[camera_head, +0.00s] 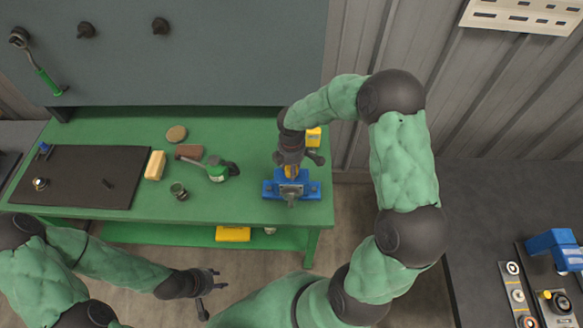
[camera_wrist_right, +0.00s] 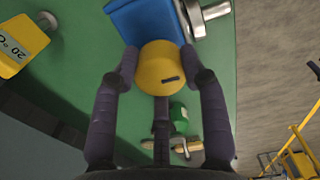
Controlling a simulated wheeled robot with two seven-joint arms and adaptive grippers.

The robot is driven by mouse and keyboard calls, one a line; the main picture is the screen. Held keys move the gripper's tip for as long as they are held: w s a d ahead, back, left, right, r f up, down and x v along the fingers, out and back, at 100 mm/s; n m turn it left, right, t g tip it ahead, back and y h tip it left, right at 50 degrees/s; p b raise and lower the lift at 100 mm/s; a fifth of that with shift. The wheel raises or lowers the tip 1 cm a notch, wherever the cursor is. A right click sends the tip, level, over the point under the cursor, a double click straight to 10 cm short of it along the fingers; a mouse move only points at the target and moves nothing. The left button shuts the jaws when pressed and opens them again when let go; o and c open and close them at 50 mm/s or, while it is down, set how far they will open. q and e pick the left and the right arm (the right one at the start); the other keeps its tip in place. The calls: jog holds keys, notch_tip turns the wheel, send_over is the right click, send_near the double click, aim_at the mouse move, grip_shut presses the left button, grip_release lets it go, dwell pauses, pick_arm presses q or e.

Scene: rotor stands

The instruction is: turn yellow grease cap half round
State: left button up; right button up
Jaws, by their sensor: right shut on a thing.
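The yellow grease cap (camera_wrist_right: 160,62) is a round yellow piece with a short dark mark on its face, in the upper middle of the right wrist view. It sits at the blue stand (camera_wrist_right: 146,22), which is on the green bench in the head view (camera_head: 270,188). My right gripper (camera_wrist_right: 160,54) is shut on the cap, one dark finger on each side. In the head view my right gripper (camera_head: 291,170) comes down over the stand and mostly hides the cap. My left gripper (camera_head: 219,280) is open and empty, in front of the bench.
A yellow device (camera_head: 313,137) stands behind the stand. A dark table (camera_head: 480,210) is at right.

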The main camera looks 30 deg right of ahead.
jog(key=m+b, duration=0.2)
jog(key=m, duration=0.1)
jog(key=shift+f+m, duration=0.15)
jog(key=shift+m, duration=0.25)
jog(key=m+b, duration=0.3)
jog(key=m, duration=0.1)
jog(key=shift+m, duration=0.3)
jog(key=m+b, duration=0.2)
jog(key=m, duration=0.2)
jog(key=shift+m, duration=0.3)
jog(key=m+b, duration=0.2)
jog(key=m, duration=0.2)
jog(key=m+b, duration=0.1)
jog(key=m, duration=0.4)
jog(key=m+b, duration=0.2)
jog(key=m, duration=0.2)
jog(key=shift+m, duration=0.3)
jog(key=m+b, duration=0.1)
jog(key=m, duration=0.3)
jog(key=shift+m+b, duration=0.35)
jog(key=shift+m, duration=1.75)
